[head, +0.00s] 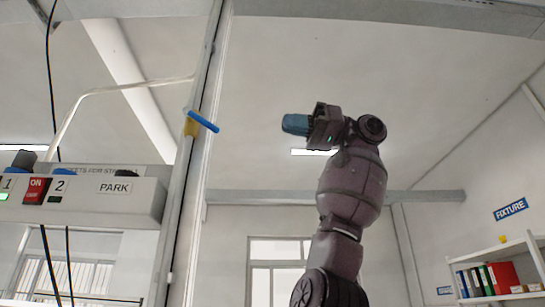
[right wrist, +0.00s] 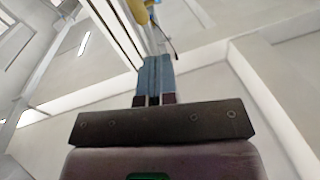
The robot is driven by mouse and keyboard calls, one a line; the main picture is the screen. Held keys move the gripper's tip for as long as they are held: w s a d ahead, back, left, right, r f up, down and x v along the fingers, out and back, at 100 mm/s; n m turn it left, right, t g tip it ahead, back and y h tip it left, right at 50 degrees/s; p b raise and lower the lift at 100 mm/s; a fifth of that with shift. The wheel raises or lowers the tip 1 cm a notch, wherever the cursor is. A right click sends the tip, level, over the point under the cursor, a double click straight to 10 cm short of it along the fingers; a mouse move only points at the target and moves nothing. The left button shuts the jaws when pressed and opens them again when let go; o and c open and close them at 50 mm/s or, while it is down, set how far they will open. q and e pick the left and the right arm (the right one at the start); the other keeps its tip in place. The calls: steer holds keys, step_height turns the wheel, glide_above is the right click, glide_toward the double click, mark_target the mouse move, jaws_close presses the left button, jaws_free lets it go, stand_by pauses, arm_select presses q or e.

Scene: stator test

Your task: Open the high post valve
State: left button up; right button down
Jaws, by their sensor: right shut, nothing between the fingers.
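The high post valve has a yellow body (head: 191,126) and a blue lever handle (head: 203,121). It sits high on the grey upright post (head: 200,85), left of centre in the head view. The lever slants down to the right, away from the post. My right gripper (head: 284,124) is raised to the right of the valve, its blue fingers pointing left toward the lever, with a clear gap between them. In the right wrist view the fingers (right wrist: 154,62) are shut with nothing between them, and the yellow valve body (right wrist: 139,11) shows beyond their tips. My left gripper is not in view.
A grey panel (head: 132,197) with a red ON button, numbered labels and a PARK label is at left. A pale bent pipe (head: 120,87) runs to the post near the valve. A shelf with binders (head: 487,280) stands far right. The space between gripper and lever looks clear.

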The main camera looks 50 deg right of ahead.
mark_target(216, 127)
steer(key=f+p+x, duration=0.1)
steer(key=f+x, duration=0.1)
steer(key=x, duration=0.9)
steer(key=shift+w+a+f, duration=0.2)
steer(key=shift+a+f, duration=0.2)
steer(key=shift+a, duration=0.05)
steer(key=shift+f, duration=0.1)
steer(key=shift+w+f+t+y+b, duration=0.1)
steer(key=shift+f+t+y+b, duration=0.15)
steer(key=shift+t+y+b, duration=0.25)
steer(key=shift+f+y+b, duration=0.15)
steer(key=shift+y+b, duration=0.15)
steer(key=shift+y, duration=0.1)
